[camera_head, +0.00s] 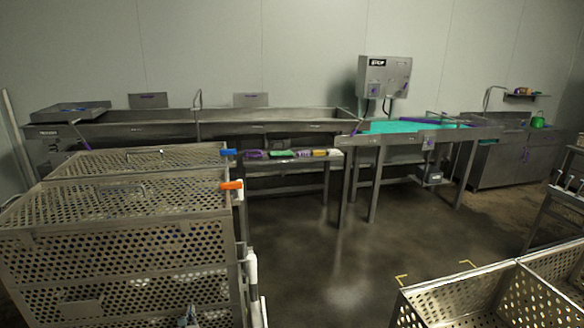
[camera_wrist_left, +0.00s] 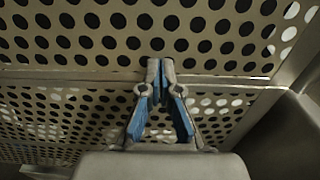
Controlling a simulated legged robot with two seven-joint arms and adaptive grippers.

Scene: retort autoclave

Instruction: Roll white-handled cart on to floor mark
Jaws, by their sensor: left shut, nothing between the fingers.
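A stack of perforated metal baskets (camera_head: 120,240) fills the left of the head view. A white upright handle (camera_head: 251,272) shows at its right front corner, with an orange grip (camera_head: 231,185) and a blue grip (camera_head: 228,152) above. The cart's wheels are out of view. Yellow corner marks (camera_head: 401,279) lie on the floor at lower right, with another one (camera_head: 467,263) farther right. My left gripper (camera_head: 187,318) is low in front of the baskets. In the left wrist view its closed fingertips (camera_wrist_left: 160,66) are empty before a perforated panel (camera_wrist_left: 100,45); contact is unclear.
Another open perforated basket (camera_head: 490,300) stands at lower right, just in front of the yellow marks. Open floor (camera_head: 335,265) lies between it and the stack. A long steel sink bench (camera_head: 270,122) and a table with a green top (camera_head: 410,127) line the back wall.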

